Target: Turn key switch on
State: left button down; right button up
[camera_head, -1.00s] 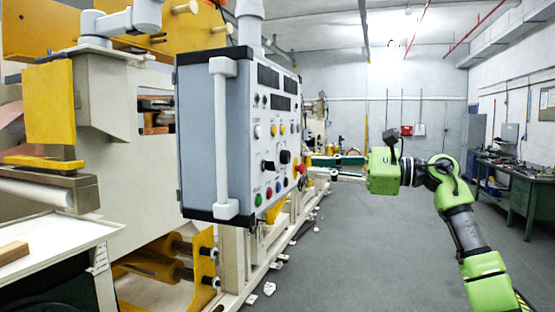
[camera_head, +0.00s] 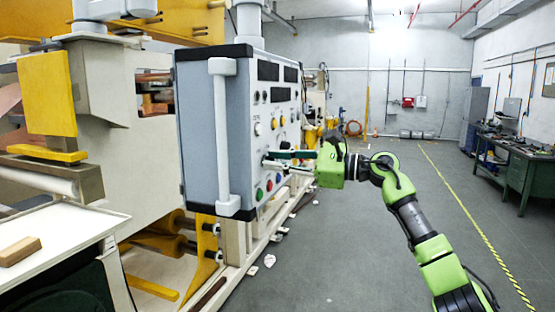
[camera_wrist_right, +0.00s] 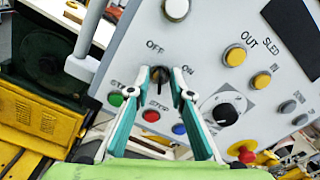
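The control box (camera_head: 204,130) hangs at the middle left in the head view, its panel facing right. In the right wrist view the dark key switch (camera_wrist_right: 158,74) sits on the panel below the OFF and ON labels. Its exact turn angle is hard to tell. My right gripper (camera_head: 268,158) reaches in from the right, its fingertips at the panel. In the wrist view the teal fingers of the right gripper (camera_wrist_right: 160,84) stand apart on either side of the switch, with narrow gaps showing. The head view hides most of the switch behind the fingers. My left gripper is not in view.
A green button (camera_wrist_right: 115,99), red button (camera_wrist_right: 151,115) and blue button (camera_wrist_right: 179,128) lie close below the switch. A black dial (camera_wrist_right: 225,113) and red emergency knob (camera_wrist_right: 243,152) are to the right. A white handle (camera_head: 222,138) runs along the box edge. Open floor (camera_head: 350,250) lies to the right.

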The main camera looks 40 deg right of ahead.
grip_shut()
jog(key=shift+d+m, duration=0.1)
jog(key=shift+m, duration=0.2)
jog(key=m+b, duration=0.1)
jog(key=m, duration=0.6)
jog(key=shift+w+d, duration=0.1)
jog(key=shift+d, duration=0.05)
jog(key=shift+m, duration=2.3)
grip_release()
jog(key=shift+d, duration=0.1)
